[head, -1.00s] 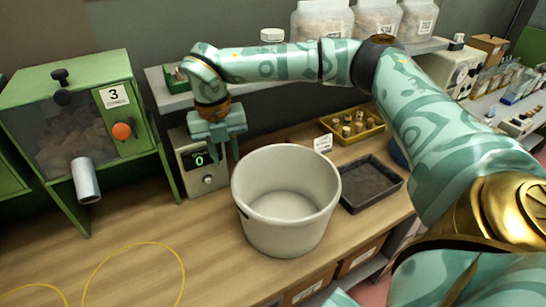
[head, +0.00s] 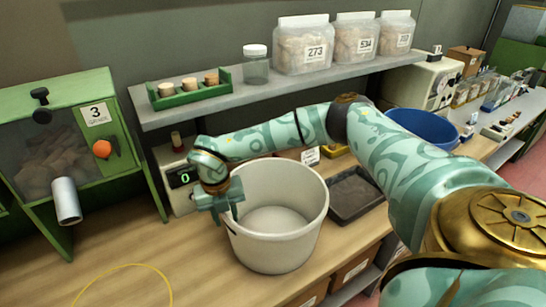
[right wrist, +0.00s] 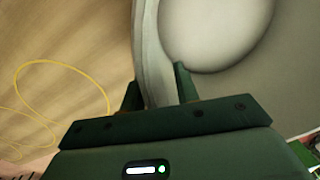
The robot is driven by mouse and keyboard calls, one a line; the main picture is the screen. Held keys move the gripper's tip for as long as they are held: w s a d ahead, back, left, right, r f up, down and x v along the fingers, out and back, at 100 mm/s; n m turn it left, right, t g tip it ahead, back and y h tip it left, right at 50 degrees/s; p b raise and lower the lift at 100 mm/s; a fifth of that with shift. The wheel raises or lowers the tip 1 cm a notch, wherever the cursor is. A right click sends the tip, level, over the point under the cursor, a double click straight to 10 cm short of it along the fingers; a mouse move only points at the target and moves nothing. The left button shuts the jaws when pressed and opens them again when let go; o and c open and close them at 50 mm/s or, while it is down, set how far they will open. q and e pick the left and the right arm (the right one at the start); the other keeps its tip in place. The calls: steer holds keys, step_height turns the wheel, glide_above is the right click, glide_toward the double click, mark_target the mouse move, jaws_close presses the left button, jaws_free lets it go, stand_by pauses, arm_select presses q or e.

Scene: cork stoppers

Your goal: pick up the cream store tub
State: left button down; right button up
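The cream tub (head: 278,248) is a wide, round, open bucket standing upright on the wooden bench. It looks empty inside. My right gripper (head: 234,216) reaches in from the right over the tub and is at its left rim. In the right wrist view the tub's wall (right wrist: 150,45) runs between the two fingers of the gripper (right wrist: 158,92). One finger is outside the wall and the other is inside. My left gripper is not in view.
A dark tray (head: 355,195) stands close to the tub's right. A meter reading 0 (head: 180,180) is behind left, and a green dispenser (head: 88,150) stands farther left. A shelf (head: 300,88) with jars runs above. A yellow loop (head: 125,268) lies on the clear bench at left.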

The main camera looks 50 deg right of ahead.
jaws_close()
steer(key=shift+r, duration=0.2)
